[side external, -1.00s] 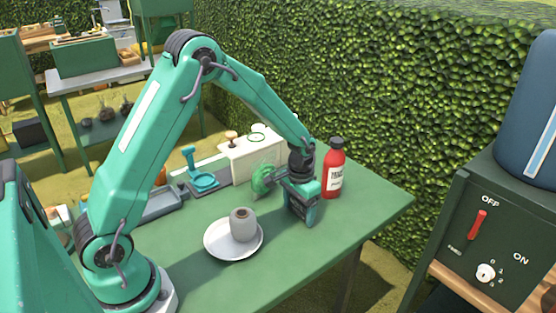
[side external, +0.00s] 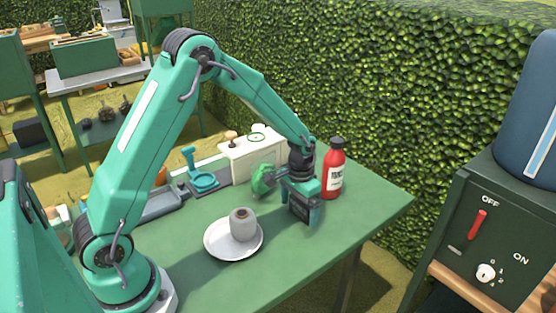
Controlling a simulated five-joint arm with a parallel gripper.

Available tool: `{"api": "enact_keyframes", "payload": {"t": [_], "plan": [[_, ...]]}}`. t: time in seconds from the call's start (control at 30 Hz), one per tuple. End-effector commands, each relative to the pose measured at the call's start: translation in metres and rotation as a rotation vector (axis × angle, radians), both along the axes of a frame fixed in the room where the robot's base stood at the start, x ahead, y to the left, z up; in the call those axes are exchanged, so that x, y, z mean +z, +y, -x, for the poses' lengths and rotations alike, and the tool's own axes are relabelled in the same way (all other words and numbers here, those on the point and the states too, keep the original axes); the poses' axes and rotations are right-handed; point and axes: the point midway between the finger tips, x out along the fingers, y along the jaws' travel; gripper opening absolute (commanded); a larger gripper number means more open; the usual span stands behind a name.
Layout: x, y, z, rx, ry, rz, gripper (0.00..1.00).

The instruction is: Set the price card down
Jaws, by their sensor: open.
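My gripper (side external: 305,212) points down over the right part of the green table, just left of the red bottle. It is open, with one jaw spread toward the right. A small dark panel (side external: 299,208) shows at the jaws; it may be the price card, but it is too small to tell it from the gripper. I cannot tell whether it touches the table.
A red bottle (side external: 333,170) stands close behind my gripper. A grey cup (side external: 242,225) sits on a white plate (side external: 212,247) to the left. A white box (side external: 250,155) and a teal stand (side external: 203,180) are behind. The table's (side external: 370,207) right end is clear.

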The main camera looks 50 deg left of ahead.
Motion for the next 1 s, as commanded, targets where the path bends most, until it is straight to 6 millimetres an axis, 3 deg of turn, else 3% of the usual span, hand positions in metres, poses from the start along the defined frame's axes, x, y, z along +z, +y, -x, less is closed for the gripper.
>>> {"api": "enact_keyframes", "payload": {"t": [0.7, 1.0], "plan": [[0.1, 0.0, -0.001, 0.0, -0.004, 0.0, 0.98], [0.116, 0.0, 0.0, 0.0, -0.001, 0.0, 0.98]]}}
